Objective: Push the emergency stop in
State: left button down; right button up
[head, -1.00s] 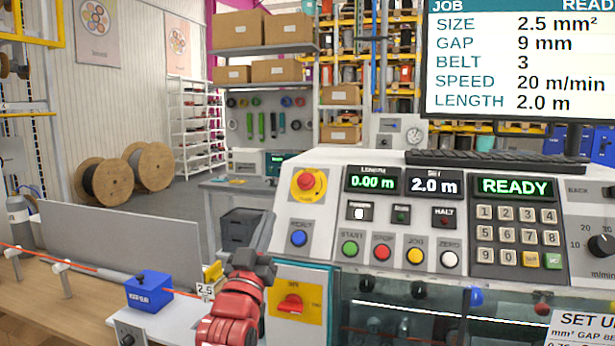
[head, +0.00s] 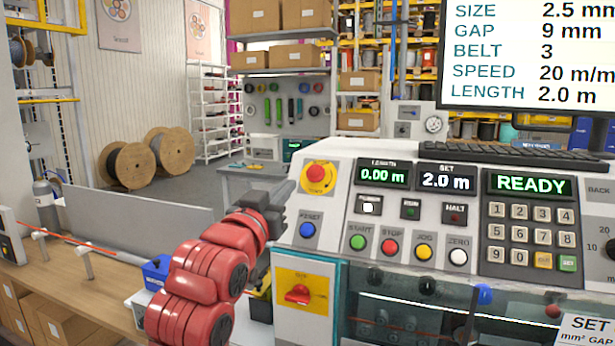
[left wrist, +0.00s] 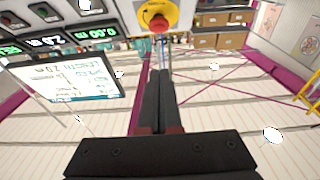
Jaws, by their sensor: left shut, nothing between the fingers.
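The emergency stop is a red mushroom button (head: 317,174) on a yellow round plate at the upper left of the control panel. It also shows at the top of the left wrist view (left wrist: 158,23). My left gripper (head: 285,190) is shut and empty, just left of and slightly below the button in the head view. In the left wrist view its fingertips (left wrist: 160,73) lie together and point toward the button, with a visible gap between. My right gripper is not in view.
A blue reset button (head: 307,230) sits below the stop, with a row of coloured buttons to its right. A red rotary switch (head: 298,294) is on the lower cabinet. A keyboard (head: 510,154) lies on top. A blue box (head: 157,270) is at lower left.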

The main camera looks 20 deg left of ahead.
pick_arm(q)
jog(key=p, duration=0.4)
send_near(314, 176)
jog(key=w+r, duration=0.4)
jog(key=r, duration=0.1)
jog(key=w+f+p, duration=0.2)
jog(key=w, duration=0.1)
jog(key=shift+d+f, duration=0.1)
jog(key=shift+f, duration=0.1)
jog(key=w+f+b, duration=0.1)
jog(key=b, duration=0.2)
jog(key=shift+w+f, duration=0.1)
jog(key=shift+f, duration=0.05)
